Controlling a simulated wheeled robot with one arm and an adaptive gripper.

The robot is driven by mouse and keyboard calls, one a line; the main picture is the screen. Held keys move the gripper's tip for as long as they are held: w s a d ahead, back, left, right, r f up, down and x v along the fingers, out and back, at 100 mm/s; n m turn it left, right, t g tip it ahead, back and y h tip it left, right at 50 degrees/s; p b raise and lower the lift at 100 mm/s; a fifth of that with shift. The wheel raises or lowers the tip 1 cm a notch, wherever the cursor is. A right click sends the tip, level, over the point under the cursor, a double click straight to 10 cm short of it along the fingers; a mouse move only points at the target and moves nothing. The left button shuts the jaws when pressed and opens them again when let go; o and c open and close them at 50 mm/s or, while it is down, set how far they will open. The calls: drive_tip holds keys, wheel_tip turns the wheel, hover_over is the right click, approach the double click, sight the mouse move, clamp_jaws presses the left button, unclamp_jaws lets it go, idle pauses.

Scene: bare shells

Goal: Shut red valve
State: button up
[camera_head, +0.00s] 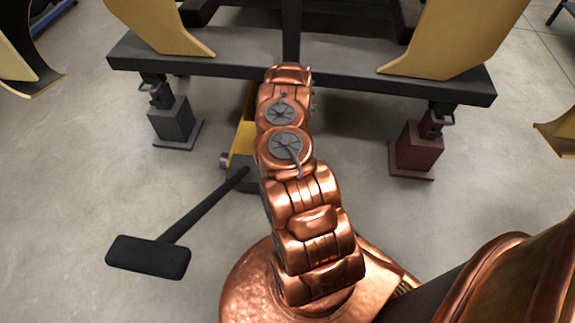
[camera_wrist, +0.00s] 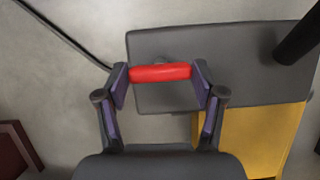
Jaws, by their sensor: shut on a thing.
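The red valve (camera_wrist: 160,72) shows in the wrist view as a short red bar lying nearly level. It sits in front of a dark grey plate (camera_wrist: 215,45). My gripper (camera_wrist: 161,76) is shut on it, with one purple-padded finger at each end of the bar. What the bar is fixed to is hidden. In the head view my copper-coloured arm covers the valve and the gripper.
A yellow part (camera_wrist: 245,135) adjoins the plate. A black T-shaped handle (camera_head: 150,257) rises from the dark base beside my arm. A dark beam (camera_head: 345,84) on jack stands, grey (camera_head: 174,122) and dark red (camera_head: 414,150), crosses ahead.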

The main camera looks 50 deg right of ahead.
drive_tip(key=o, duration=1.1)
drive_tip(key=shift+r, duration=0.15)
drive_tip(key=v, duration=1.1)
drive_tip(key=shift+w+d+r, duration=0.1)
drive_tip(key=shift+w+r, duration=0.05)
drive_tip(key=shift+r, duration=0.15)
